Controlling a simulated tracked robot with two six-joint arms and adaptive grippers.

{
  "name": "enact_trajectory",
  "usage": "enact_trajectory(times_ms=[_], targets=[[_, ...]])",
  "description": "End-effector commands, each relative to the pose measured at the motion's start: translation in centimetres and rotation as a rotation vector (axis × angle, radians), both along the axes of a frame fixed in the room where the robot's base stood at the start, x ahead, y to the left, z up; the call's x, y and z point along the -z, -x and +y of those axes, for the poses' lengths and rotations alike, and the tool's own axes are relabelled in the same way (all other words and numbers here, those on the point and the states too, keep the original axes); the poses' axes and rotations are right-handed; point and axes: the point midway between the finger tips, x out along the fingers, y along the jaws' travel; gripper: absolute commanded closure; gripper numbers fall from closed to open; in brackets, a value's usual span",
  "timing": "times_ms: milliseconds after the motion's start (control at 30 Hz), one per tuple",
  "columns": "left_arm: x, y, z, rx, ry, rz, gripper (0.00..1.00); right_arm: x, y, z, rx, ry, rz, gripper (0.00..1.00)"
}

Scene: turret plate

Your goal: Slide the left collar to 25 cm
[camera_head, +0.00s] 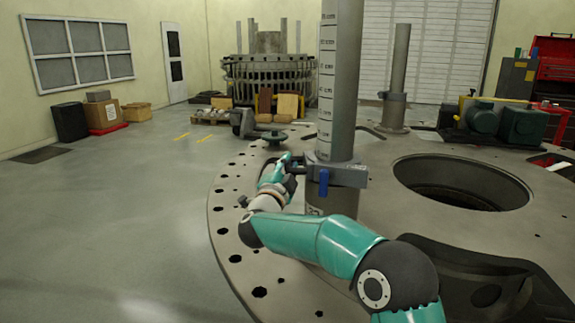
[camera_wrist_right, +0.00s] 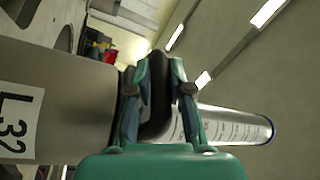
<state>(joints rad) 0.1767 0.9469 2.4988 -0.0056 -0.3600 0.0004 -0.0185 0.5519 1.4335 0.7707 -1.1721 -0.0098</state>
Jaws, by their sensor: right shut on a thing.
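A tall grey post (camera_head: 341,80) with a printed centimetre scale rises from the turret plate in the middle of the head view. A dark grey collar (camera_head: 347,174) with a blue handle (camera_head: 323,183) sits around it low down, below several scale marks too small to read surely. My right gripper (camera_head: 290,163) is at the collar's left side, shut on its dark lug. In the right wrist view the lug (camera_wrist_right: 158,95) is between the two fingers, and the post's lower part (camera_wrist_right: 60,95) bears the label L32. My left gripper is not in view.
The turret plate (camera_head: 232,215) has rim holes and a large round opening (camera_head: 462,182) right of the post. A second post (camera_head: 399,70) with its own collar (camera_head: 392,96) stands farther back. Green motors (camera_head: 500,122) sit at the right. A dark bracket (camera_head: 470,275) is near front right.

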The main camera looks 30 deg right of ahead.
Motion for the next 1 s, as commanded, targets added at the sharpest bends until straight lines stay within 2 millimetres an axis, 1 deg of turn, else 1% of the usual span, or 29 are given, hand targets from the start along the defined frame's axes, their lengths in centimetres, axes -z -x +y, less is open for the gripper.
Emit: enact_trajectory(times_ms=[33, 100, 433, 467, 600, 900, 1000], targets=[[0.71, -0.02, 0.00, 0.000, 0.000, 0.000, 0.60, 0.76, 0.03, -0.09, 0.002, 0.000, 0.001, 1.00], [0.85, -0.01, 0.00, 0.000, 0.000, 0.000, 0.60, 0.94, 0.02, -0.09, 0.002, 0.000, 0.001, 1.00], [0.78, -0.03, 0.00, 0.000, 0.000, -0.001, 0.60, 1.29, -0.02, -0.06, 0.002, -0.005, 0.007, 1.00], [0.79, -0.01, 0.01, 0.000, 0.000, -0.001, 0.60, 1.32, -0.03, -0.06, 0.001, -0.004, 0.009, 0.79], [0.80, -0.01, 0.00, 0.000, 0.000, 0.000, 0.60, 1.32, -0.05, -0.01, 0.000, -0.004, 0.009, 0.56], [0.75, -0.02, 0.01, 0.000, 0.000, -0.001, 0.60, 0.94, 0.01, 0.03, -0.001, -0.001, 0.001, 0.56], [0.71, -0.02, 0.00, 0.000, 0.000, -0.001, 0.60, 0.95, 0.21, 0.32, -0.002, -0.001, 0.001, 0.56]])
